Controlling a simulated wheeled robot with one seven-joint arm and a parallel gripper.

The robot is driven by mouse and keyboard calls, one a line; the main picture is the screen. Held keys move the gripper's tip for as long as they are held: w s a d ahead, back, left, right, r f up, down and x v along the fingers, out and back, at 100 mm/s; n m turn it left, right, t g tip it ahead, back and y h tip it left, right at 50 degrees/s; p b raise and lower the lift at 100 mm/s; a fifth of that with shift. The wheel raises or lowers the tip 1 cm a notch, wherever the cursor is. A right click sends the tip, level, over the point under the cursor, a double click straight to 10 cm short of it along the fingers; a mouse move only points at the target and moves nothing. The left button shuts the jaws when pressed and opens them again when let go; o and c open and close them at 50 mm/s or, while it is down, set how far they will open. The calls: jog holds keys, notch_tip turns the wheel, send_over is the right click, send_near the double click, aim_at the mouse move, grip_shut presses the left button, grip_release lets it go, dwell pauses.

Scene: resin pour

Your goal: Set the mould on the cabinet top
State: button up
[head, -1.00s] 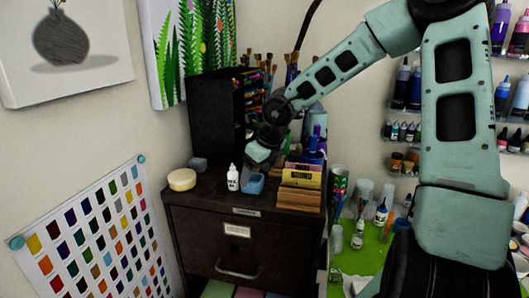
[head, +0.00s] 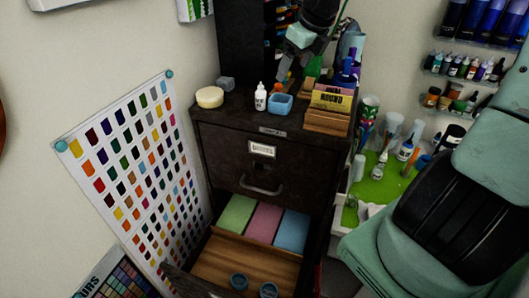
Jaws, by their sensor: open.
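The mould appears to be the small blue open-topped block (head: 280,103). It rests upright on the dark cabinet top (head: 232,117), near the front edge. It stands between a white dropper bottle (head: 261,97) and a wooden rack of cards (head: 329,119). My gripper (head: 293,70) is open and empty above and slightly behind the mould, with its fingers pointing down and apart from it.
A round cream tub (head: 209,97) and a grey block (head: 226,83) stand on the left of the cabinet top. A black organiser stands behind. Below, an open drawer (head: 222,259) holds green, pink and blue sheets and two small blue jars.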

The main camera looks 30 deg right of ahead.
jog(key=w+a+f+n+t, duration=0.1)
jog(key=w+a+n, duration=0.1)
jog(key=a+n, duration=0.35)
jog(key=w+a+f+n+t, duration=0.2)
jog(key=a+n, duration=0.2)
jog(key=a, duration=0.2)
jog(key=s+a+f+n+g+y, duration=0.1)
jog(key=s+a+n+y, duration=0.1)
jog(key=s+a+n, duration=0.5)
jog(key=s+a+f+n+g+y, duration=0.1)
jog(key=s+a+n+y, duration=0.15)
jog(key=a+n, duration=0.7)
jog(key=s+a+f+n+g+h, duration=0.1)
jog(key=s+a+n+g, duration=0.1)
jog(key=s+n, duration=0.4)
jog(key=s+a+f+n+g+h, duration=0.1)
jog(key=s+a+f+n+g, duration=0.15)
jog(key=s, duration=0.65)
jog(key=s+d+n+g+h, duration=0.1)
jog(key=s+d+n+h, duration=0.1)
jog(key=s+d+n, duration=0.3)
jog(key=shift+s+d+n, duration=0.3)
jog(key=shift+d+n, duration=0.05)
jog(key=shift+n, duration=0.2)
jog(key=shift+h, duration=0.25)
